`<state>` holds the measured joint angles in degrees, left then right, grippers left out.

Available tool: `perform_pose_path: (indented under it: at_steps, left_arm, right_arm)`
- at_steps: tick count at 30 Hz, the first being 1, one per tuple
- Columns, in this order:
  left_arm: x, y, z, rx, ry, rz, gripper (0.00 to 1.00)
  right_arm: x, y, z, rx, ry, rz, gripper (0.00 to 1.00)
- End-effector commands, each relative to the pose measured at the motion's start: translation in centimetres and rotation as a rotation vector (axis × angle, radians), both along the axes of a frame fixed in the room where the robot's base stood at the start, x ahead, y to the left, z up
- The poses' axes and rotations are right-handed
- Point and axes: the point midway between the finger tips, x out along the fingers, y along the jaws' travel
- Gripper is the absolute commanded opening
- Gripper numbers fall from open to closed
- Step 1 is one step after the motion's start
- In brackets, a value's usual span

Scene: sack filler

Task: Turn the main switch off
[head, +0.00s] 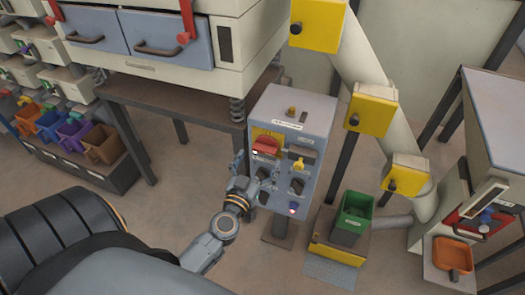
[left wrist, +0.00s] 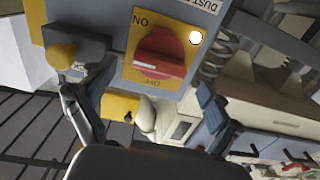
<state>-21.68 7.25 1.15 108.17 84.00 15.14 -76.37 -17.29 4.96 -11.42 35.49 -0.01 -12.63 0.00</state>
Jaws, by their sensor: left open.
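The grey control panel (head: 313,119) stands on a post in the middle of the head view. The red main switch (head: 266,146) is at its upper left, on a yellow plate. In the left wrist view the red switch knob (left wrist: 158,55) appears upside down at top centre, with ON and OFF lettering on its yellow plate (left wrist: 138,18). A pale mark shows on the knob; I cannot tell its setting for sure. My left gripper (head: 247,176) is in front of the panel's left side. Its open fingers (left wrist: 148,112) are spread below the knob, apart from it and empty.
A yellow knob (head: 299,164) and several dark knobs sit on the panel near the switch. A lit white lamp (left wrist: 195,38) is beside the knob. A green bin (head: 354,216) stands to the right. A large machine (head: 165,80) on legs is behind left.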

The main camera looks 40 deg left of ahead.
Motion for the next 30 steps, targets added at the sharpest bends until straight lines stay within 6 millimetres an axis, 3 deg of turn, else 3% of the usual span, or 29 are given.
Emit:
perform_pose_path:
  at_steps: [6, 17, 25, 30]
  left_arm:
    - [2.5, 0.6, 0.0, 0.0, 0.0, -0.001, 0.91]
    - [2.9, 0.7, 0.0, 0.0, 0.0, -0.001, 0.91]
    - [2.9, 0.7, 0.0, 0.0, 0.0, -0.001, 0.38]
    - [2.9, 0.7, 0.0, -0.003, -0.001, -0.001, 0.36]
  right_arm:
    - [0.4, 0.5, 0.2, 0.006, -0.007, -0.002, 0.4]
    - [0.3, 1.1, 0.2, 0.014, -0.005, -0.005, 0.4]
    - [0.3, 0.8, 0.2, 0.009, -0.004, -0.002, 0.4]
    - [0.2, 0.5, 0.2, 0.006, -0.003, -0.001, 0.4]
